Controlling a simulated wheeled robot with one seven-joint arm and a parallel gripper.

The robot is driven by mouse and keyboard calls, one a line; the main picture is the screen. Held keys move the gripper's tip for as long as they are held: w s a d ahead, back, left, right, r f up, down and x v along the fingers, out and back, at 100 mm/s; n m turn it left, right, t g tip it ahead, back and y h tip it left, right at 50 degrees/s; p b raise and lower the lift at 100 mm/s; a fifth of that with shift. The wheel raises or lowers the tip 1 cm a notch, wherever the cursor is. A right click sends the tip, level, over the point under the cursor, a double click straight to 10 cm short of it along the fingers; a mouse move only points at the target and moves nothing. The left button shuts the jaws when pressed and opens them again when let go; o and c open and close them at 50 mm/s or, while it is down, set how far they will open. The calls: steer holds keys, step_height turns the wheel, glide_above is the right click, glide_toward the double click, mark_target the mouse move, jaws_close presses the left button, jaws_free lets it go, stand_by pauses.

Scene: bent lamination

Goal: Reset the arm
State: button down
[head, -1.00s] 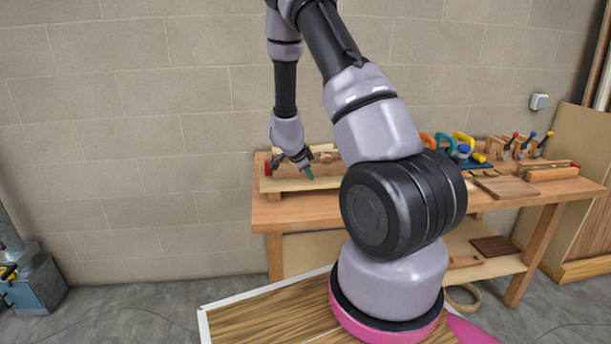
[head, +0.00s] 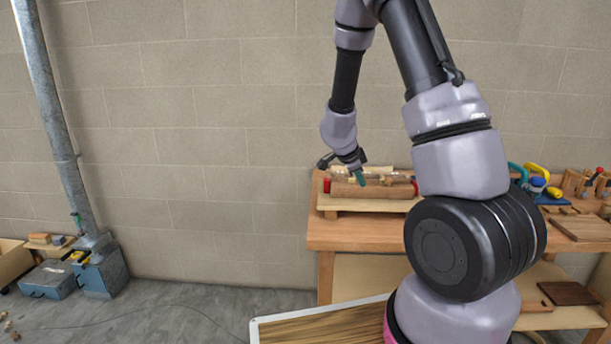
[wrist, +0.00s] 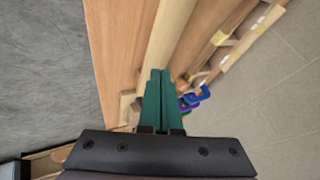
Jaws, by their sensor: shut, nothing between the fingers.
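My gripper (head: 359,178) shows in the head view at the end of my raised arm, in front of the left end of the workbench (head: 345,240). Its green fingers point down. In the wrist view the two green fingers of my gripper (wrist: 159,75) lie side by side, shut with nothing between them. A pale curved wooden piece (wrist: 172,35) lies beyond the fingertips in the wrist view. I cannot tell whether the fingers touch it.
Clamps (head: 535,182) and wood blocks lie on the bench's right part. A brown board (head: 567,292) lies on its lower shelf. A metal duct (head: 60,130) and a blue-grey box (head: 47,280) stand at the left by the wall. The floor between (head: 190,310) is mostly clear.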

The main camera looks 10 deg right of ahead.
steer(key=s+a+r+n+t+y, duration=0.1)
steer(key=a+r+n+t+y, duration=0.4)
steer(key=r, duration=0.6)
steer(key=s+a+r+n+y, duration=0.25)
steer(key=a+r, duration=0.35)
steer(key=r, duration=0.5)
steer(key=s+a+r+n+y, duration=0.25)
steer(key=s+r+n, duration=0.3)
steer(key=s, duration=0.45)
steer(key=s+d+n+g+h, duration=0.2)
steer(key=s, duration=1)
steer(key=shift+s+r+n, duration=0.15)
steer(key=shift+s+n, duration=0.25)
